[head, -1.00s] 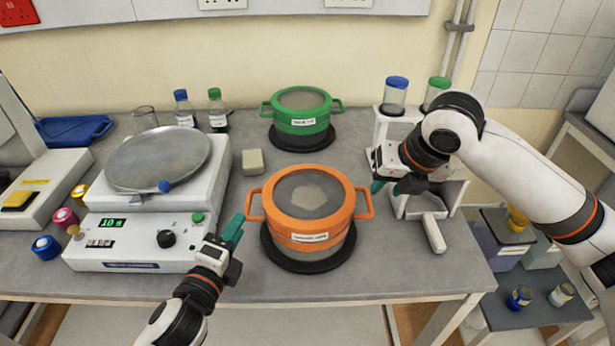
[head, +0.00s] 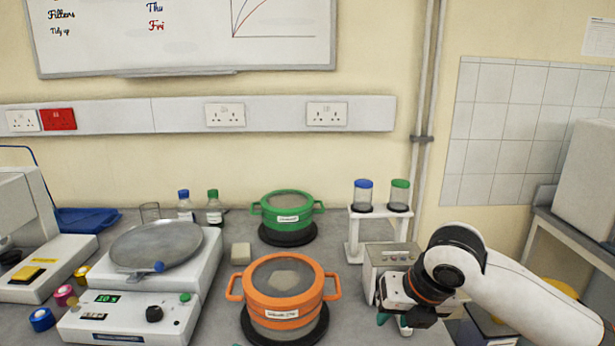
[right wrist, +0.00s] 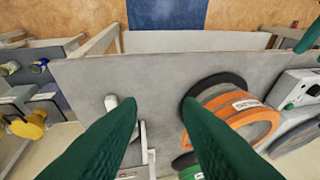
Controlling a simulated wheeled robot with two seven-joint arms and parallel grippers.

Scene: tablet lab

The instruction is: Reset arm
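My right gripper (head: 392,318) is in front of the small rack with the blue-lidded and green-lidded jars, to the right of the orange pot (head: 262,307). In the right wrist view its two green fingers (right wrist: 158,105) are spread apart with nothing held between them. The bench's grey top (right wrist: 160,75) lies beyond the fingertips, and the orange pot (right wrist: 228,112) is right of them. My left gripper is out of the head view. A green fingertip, apparently the left gripper's (right wrist: 308,38), shows at the right wrist view's upper right edge; its opening cannot be seen.
A green pot (head: 287,218) stands behind the orange one on a dark mat. A balance (head: 140,285) with a round pan is at left. The white rack (head: 353,245) and grey box (head: 385,262) stand near my right gripper. A small pale block (head: 241,253) lies between balance and pots.

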